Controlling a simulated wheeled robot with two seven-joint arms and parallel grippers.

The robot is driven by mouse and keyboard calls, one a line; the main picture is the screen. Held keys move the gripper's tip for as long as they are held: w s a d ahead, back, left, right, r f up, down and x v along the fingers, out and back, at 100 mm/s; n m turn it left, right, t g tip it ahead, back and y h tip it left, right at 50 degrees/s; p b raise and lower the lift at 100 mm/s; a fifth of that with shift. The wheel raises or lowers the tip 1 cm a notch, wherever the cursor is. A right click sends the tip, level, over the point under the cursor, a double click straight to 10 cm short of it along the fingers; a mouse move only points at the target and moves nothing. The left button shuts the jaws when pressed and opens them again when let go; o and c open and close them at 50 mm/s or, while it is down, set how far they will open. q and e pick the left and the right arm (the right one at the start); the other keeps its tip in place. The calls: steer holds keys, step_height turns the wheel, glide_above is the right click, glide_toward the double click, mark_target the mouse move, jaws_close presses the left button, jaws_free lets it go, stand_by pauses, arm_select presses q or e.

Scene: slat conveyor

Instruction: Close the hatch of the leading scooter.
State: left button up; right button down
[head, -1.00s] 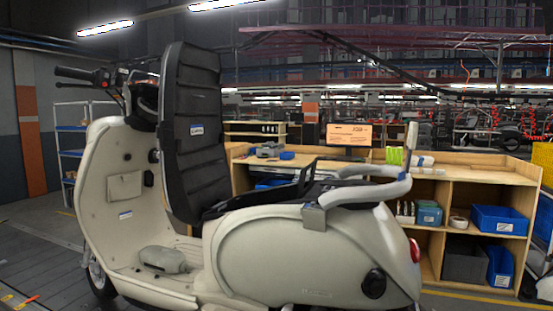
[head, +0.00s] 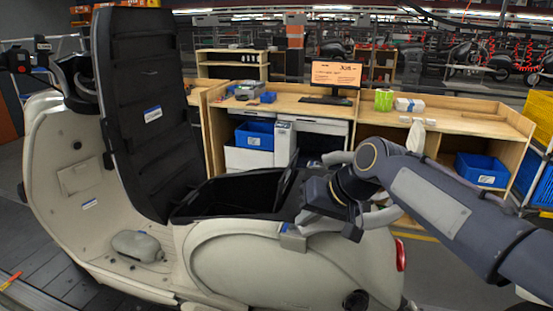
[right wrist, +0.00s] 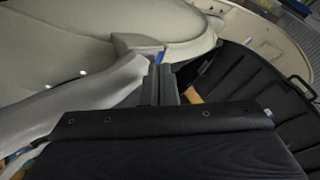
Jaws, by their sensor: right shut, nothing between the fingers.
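The cream scooter (head: 250,265) stands side-on in the head view, its front to the left. Its hatch (head: 150,90), a tall black ribbed panel, stands open, nearly upright, at the front of the dark seat opening (head: 235,195). My left gripper is out of view.
A grey grab rail (head: 378,217) curves around the scooter's tail, close under my right arm. A wooden workbench (head: 290,105) with a monitor (head: 336,75) and blue bins (head: 482,170) stands behind. Handlebars (head: 30,60) rise left of the hatch.

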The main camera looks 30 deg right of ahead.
steer(key=w+d+r+m+h+p, duration=0.1)
steer(key=w+d+r+m, duration=0.1)
steer(key=w+d+r, duration=0.3)
steer(key=w+d+r+m+h, duration=0.1)
steer(key=w+d+r+h, duration=0.15)
steer(key=d, duration=0.55)
steer(key=shift+y, duration=0.45)
steer(key=p+x, duration=0.1)
steer(key=x, duration=0.9)
steer(key=shift+w, duration=0.15)
steer(key=w, duration=0.1)
steer(key=a+p, duration=0.1)
steer(key=w, duration=0.1)
steer(key=shift+w+a+f+p, duration=0.25)
steer(key=shift+w+a+p, duration=0.1)
steer(key=shift+a+p, duration=0.05)
steer(key=shift+w+a+f, duration=0.1)
steer(key=shift+w+a, duration=0.2)
steer(key=shift+w, duration=0.1)
steer(key=shift+a, duration=0.1)
